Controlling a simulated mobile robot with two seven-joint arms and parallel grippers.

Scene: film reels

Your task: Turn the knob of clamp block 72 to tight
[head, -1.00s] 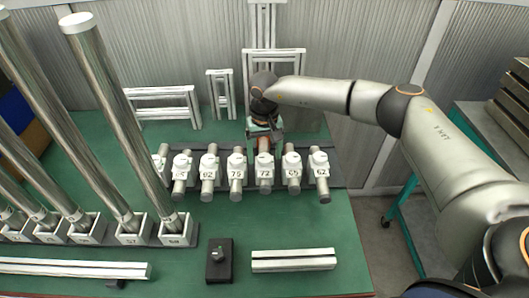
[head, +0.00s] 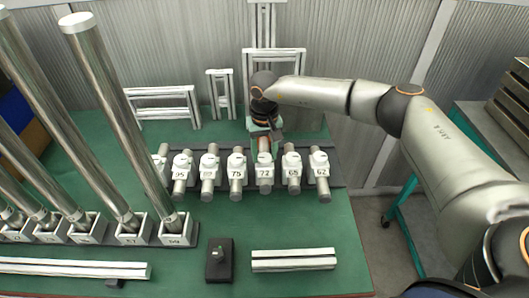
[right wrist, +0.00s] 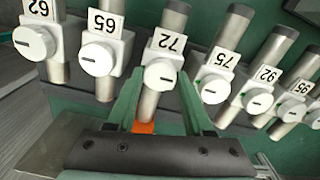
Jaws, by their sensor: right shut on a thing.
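Clamp block 72 (head: 265,174) sits in the row of white numbered blocks, around a metal tube. In the right wrist view its number plate (right wrist: 172,41) shows upside down, with the round white knob (right wrist: 159,75) beside it. The knob's dark slot lies nearly crosswise in that view. My right gripper (head: 264,138) reaches over from behind the row. In the wrist view its green fingers (right wrist: 160,80) lie on both sides of the knob and are shut on it. In the head view the gripper partly hides the block's rear. My left gripper is out of view.
Blocks 65 (head: 293,172) and 75 (head: 236,172) stand close on either side, with small gaps. Tall metal tubes (head: 105,110) rise at the left. A dark box with a knob (head: 219,260) and a pale rail (head: 293,260) lie in front. Green table between is clear.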

